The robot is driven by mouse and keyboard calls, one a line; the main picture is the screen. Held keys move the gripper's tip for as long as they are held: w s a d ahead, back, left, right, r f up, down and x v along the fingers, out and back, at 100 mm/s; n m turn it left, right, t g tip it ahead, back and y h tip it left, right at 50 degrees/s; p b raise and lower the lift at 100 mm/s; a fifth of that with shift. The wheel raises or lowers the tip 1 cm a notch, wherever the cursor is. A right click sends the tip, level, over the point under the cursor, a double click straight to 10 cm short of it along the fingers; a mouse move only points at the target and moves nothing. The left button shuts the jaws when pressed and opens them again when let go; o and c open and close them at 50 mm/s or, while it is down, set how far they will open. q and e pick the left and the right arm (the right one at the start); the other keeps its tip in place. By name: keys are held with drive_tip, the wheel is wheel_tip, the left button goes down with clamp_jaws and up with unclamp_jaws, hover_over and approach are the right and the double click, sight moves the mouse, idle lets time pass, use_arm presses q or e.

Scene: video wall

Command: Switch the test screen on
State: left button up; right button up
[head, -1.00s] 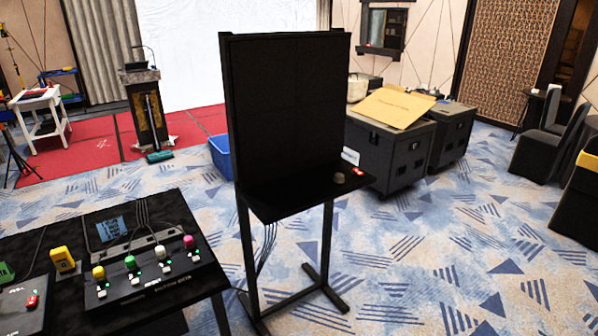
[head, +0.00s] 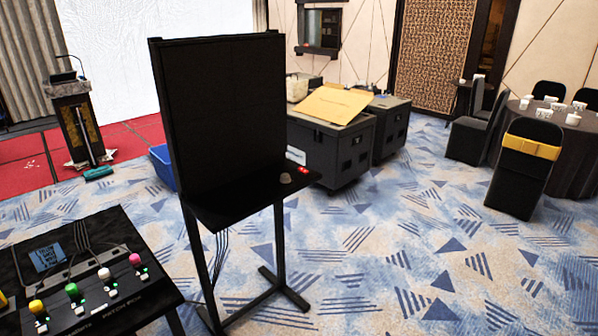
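The test screen (head: 222,118) is a tall black panel on a dark stand, and its face is dark. A small shelf (head: 243,203) juts out below the panel. On the shelf's right part are a small brownish knob-like piece (head: 285,178) and a small red switch or button (head: 303,170) at the right end. Neither of my grippers shows in the head view.
A black table with a patch box (head: 100,290) and coloured plugs stands at the lower left. Behind the screen are a blue bin (head: 162,168) and black cases (head: 330,150). A round table with chairs (head: 525,165) is at the right. Carpet right of the stand is clear.

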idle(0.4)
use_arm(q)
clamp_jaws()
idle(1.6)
